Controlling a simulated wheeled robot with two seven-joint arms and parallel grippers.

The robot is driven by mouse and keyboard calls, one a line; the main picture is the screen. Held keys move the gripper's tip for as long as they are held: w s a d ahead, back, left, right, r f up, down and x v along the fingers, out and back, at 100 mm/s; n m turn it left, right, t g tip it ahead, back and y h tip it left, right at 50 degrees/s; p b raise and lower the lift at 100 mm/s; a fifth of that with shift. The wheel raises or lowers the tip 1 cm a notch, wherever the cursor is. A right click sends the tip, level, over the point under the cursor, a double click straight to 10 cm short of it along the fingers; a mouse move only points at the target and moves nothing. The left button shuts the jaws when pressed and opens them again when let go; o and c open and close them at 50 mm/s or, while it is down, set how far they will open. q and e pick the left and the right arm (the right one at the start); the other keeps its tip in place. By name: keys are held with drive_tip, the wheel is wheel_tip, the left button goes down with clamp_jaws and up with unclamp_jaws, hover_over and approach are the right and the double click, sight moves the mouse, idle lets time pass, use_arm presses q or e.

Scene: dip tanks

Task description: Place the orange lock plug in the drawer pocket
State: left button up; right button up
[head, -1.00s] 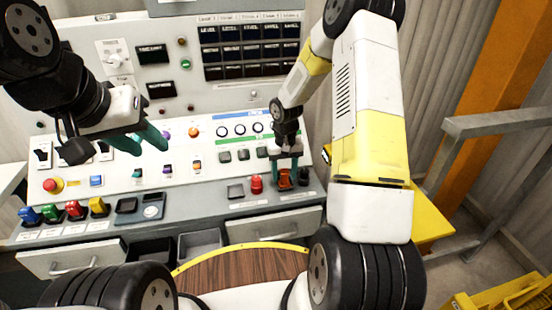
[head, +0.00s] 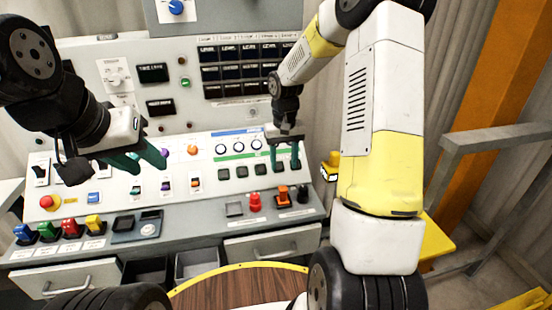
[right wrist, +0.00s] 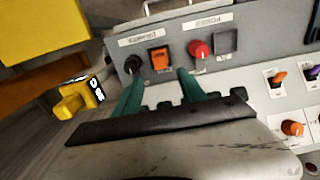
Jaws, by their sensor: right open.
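My right gripper (head: 285,166) is open and empty just above the orange plug. Its green fingers are apart (right wrist: 161,82), with the plug beyond their tips. My left gripper (head: 140,160) hangs over the console's left part, its fingers apart and empty. Below the ledge are two open bins, one dark (head: 146,271) and one grey (head: 197,264); I cannot tell which is the drawer pocket.
A black knob (head: 303,193) stands close right of the orange plug. Blue, green, red and yellow plugs (head: 93,224) line the left ledge. Closed-looking drawers with handles lie at left (head: 68,282) and right (head: 272,243). A yellow block (head: 331,165) sits beside my right arm.

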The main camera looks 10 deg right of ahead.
drive_tip(key=s+a+r+t+y, duration=0.2)
drive_tip(key=s+r+t, duration=0.4)
drive_tip(key=s+r, duration=1.4)
drive_tip(key=s, duration=0.4)
drive_tip(key=shift+r, duration=0.3)
drive_tip(key=shift+o, duration=0.3)
drive_tip(key=shift+a, duration=0.1)
